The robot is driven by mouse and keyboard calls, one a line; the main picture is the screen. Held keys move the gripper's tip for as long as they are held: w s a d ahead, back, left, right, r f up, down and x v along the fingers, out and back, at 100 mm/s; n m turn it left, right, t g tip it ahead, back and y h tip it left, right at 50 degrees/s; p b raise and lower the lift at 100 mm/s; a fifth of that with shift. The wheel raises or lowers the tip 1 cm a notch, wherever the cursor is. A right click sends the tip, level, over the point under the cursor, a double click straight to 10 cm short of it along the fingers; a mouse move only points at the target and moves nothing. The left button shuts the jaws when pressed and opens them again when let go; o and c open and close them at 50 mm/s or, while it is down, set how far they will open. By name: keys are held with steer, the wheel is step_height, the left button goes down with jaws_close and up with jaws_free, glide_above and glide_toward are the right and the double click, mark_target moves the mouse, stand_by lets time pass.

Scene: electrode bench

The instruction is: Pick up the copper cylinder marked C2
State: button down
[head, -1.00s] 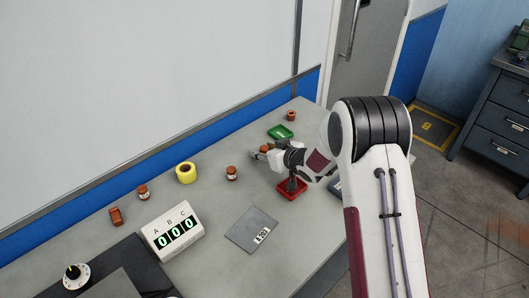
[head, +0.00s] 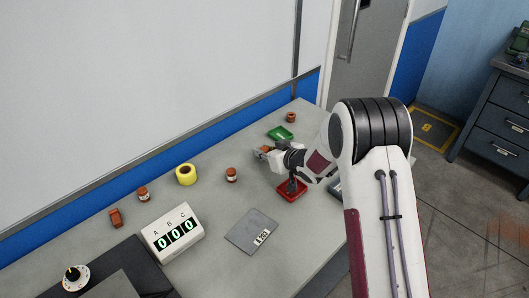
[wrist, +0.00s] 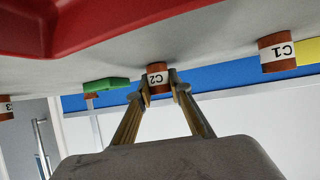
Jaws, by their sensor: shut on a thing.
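The copper cylinder marked C2 (wrist: 158,80) is between my gripper's fingertips in the wrist view, its white label facing the camera. My gripper (wrist: 160,88) is shut on it, one finger on each side. In the head view my gripper (head: 262,153) is over the bench, behind the red tray, and the arm hides much of it. Only a small coppery patch shows at its fingertips there.
A copper cylinder marked C1 (wrist: 276,54) stands off to one side. The red tray (head: 291,192), green tray (head: 281,132), yellow ring (head: 186,174), digit display (head: 173,234) and grey plate (head: 251,231) are on the bench. Several other copper-coloured pieces stand around.

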mark_target(265, 148)
step_height(265, 148, up, 10)
steer(key=shift+f, duration=0.1)
stand_by(0.5)
steer(key=shift+d, duration=0.15)
stand_by(0.5)
